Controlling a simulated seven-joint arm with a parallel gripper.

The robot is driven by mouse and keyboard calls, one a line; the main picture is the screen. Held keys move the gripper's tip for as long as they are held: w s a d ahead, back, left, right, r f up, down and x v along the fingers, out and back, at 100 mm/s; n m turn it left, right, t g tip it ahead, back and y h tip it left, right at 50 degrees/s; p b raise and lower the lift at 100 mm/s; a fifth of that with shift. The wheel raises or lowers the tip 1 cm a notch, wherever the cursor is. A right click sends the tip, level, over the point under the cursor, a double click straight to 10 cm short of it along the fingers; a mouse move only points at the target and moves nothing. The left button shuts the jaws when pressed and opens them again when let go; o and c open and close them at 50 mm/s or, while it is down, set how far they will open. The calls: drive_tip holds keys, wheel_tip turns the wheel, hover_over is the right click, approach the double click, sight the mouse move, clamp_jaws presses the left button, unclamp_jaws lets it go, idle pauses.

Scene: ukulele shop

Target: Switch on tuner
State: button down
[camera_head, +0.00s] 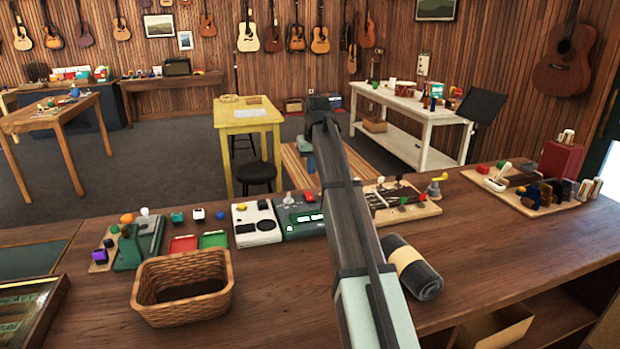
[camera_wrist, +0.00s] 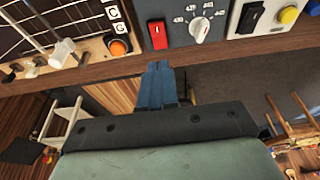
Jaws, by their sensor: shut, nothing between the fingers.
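The tuner (camera_head: 303,226) is a dark grey box on the counter, with a lit display, a dial and a small red switch along its far edge. In the wrist view the tuner's face (camera_wrist: 180,8) shows the red rocker switch (camera_wrist: 157,34) beside the white dial (camera_wrist: 200,28), which has printed marks around it. My gripper (camera_wrist: 159,68) has blue fingers, shut and empty. They point toward the red switch and appear apart from it. In the head view my gripper (camera_head: 305,148) hangs beyond the counter's far edge, and my arm hides the tuner's right side.
A white box (camera_head: 257,224) with a black pad stands left of the tuner. A fretted board (camera_head: 402,203) with knobs lies to its right. A wicker basket (camera_head: 183,285) and a dark roll (camera_head: 412,268) are nearer. The right counter middle is clear.

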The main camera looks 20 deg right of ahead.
drive_tip(key=shift+s+v, duration=0.2)
drive_tip(key=shift+v, duration=1)
drive_tip(key=shift+s+v, duration=0.2)
drive_tip(key=shift+v, duration=0.95)
drive_tip(key=shift+f, duration=0.1)
